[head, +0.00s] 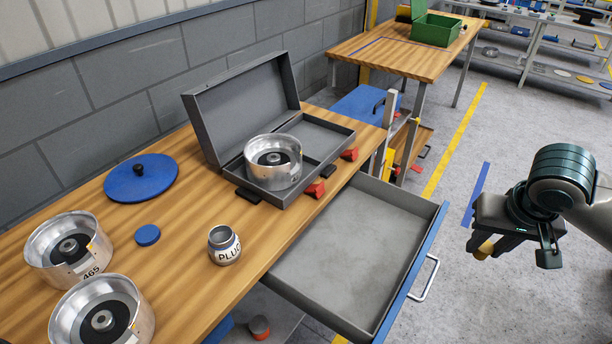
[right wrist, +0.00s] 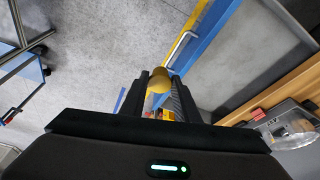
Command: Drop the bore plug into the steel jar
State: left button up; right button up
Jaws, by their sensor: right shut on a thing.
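My right gripper (head: 490,243) is at the right of the head view, out past the open drawer and well away from the jar. It is shut on a yellow piece, the bore plug (head: 483,250), which sticks out beyond the fingers. The right wrist view shows the plug (right wrist: 160,78) between the two dark fingertips (right wrist: 159,90). My left gripper is not in view.
An open grey drawer (head: 340,262) juts from the bench between the jar and my right gripper. A grey case (head: 240,120) holding a metal clutch drum (head: 273,163) stands behind. A small blue lid (head: 147,235) and more drums (head: 70,248) lie left of the jar.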

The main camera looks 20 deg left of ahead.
aim_at(231, 258)
jog(key=i+l, duration=0.7)
jog(key=u, duration=2.4)
jog(key=l, duration=0.1)
